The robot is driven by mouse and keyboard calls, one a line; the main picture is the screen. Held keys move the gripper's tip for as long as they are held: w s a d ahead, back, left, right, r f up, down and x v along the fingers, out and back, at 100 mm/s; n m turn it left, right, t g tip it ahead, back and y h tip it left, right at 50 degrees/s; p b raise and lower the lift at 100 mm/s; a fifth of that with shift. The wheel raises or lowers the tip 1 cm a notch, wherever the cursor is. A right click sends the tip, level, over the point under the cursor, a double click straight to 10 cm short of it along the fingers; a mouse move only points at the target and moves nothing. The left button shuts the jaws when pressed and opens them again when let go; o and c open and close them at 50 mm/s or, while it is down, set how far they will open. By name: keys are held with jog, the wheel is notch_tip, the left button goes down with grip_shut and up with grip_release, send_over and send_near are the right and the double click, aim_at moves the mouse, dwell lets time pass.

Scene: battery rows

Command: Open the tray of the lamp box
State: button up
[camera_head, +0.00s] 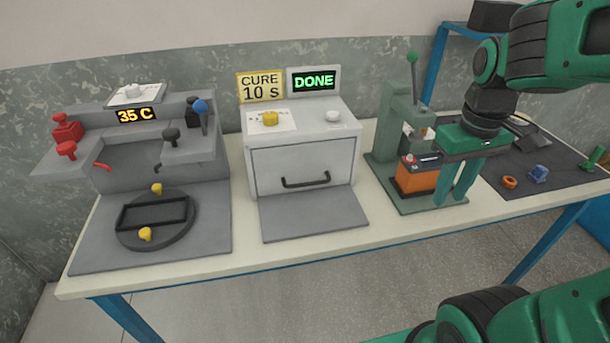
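The lamp box (302,150) is a grey box in the middle of the table. A yellow "CURE 10 S" sign and a green "DONE" display (313,80) stand at its top back. Its front tray panel (285,163) is flush with the box and looks closed. A black bar handle (306,181) is on the panel. My gripper (457,196) points down to the right of the lamp box, in front of the green press. Its two green fingers look a little apart with nothing seen between them. It is well away from the handle.
A yellow knob (270,118) and a white button (333,116) are on the box top. A grey plate (313,213) lies before it. Left is a station reading 35 C (136,114) with a round fixture (157,218). An orange battery (416,175) sits in the press (402,120). Small parts lie on a dark mat right.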

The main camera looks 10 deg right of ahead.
jog(key=w+a+r+n, duration=0.1)
jog(key=w+a+n, duration=0.6)
jog(key=w, duration=0.2)
jog(key=n+t, duration=0.2)
jog(key=n, duration=0.9)
send_near(306, 183)
jog(key=x, duration=0.7)
jog(key=shift+w+d+f, duration=0.1)
jog(key=shift+w+f, duration=0.05)
jog(key=shift+f, duration=0.05)
grip_shut()
